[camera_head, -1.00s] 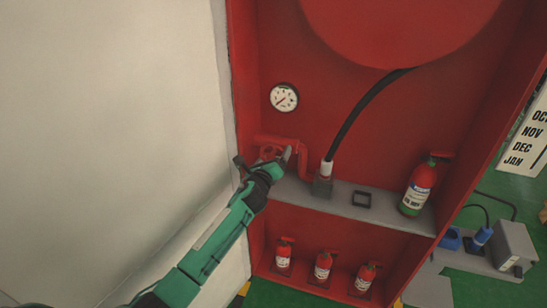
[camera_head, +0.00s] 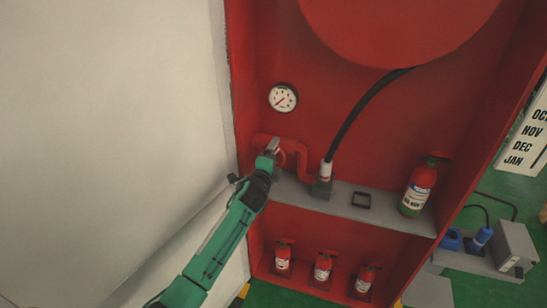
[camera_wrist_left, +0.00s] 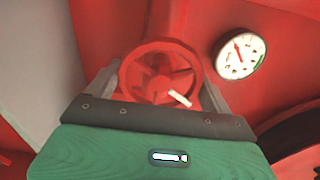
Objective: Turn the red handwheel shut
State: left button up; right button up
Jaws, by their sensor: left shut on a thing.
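The red handwheel (camera_wrist_left: 160,72) shows in the left wrist view, a spoked ring with a pale mark on its lower right. My left gripper (camera_wrist_left: 158,88) has one finger on each side of the ring and is shut on it. In the head view my left gripper (camera_head: 270,152) is at the red pipe (camera_head: 303,155), left of the hose, and it hides most of the wheel. My right gripper is not in view.
A round gauge (camera_head: 283,98) is on the red back wall above the pipe. A black hose (camera_head: 360,108) comes down to the grey shelf (camera_head: 390,219). A fire extinguisher (camera_head: 418,189) stands at the shelf's right, and several small ones (camera_head: 323,266) below. A pale panel (camera_head: 110,120) fills the left.

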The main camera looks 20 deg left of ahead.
pick_arm(q)
jog(key=n, duration=0.4)
jog(key=shift+n, duration=1.2)
jog(key=o, duration=0.9)
jog(key=shift+c, duration=0.2)
jog(key=shift+s, duration=0.1)
